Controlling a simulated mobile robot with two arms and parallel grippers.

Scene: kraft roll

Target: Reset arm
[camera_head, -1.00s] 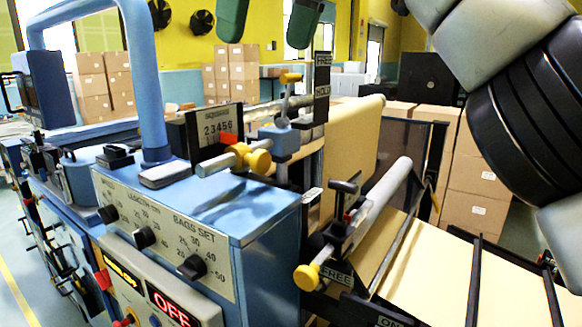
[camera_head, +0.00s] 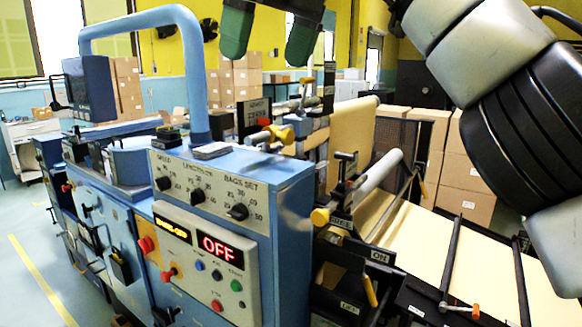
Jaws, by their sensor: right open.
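My right arm (camera_head: 495,90) comes in from the right edge and rises out of the top of the picture. My right gripper (camera_head: 267,58) hangs in at the top centre, with two green fingers apart and nothing between them. Its upper part is cut off by the picture's top. It shows in front of the far boxes and wall, above the blue machine (camera_head: 255,185), and touches nothing that I can see. My left gripper is not in view.
The machine's front panel has knobs, buttons and a lit red OFF display (camera_head: 220,248). A kraft paper roll (camera_head: 352,125) and a paper web (camera_head: 480,240) lie to the right. Stacked cartons (camera_head: 470,185) stand behind. Blue floor (camera_head: 35,265) is open at left.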

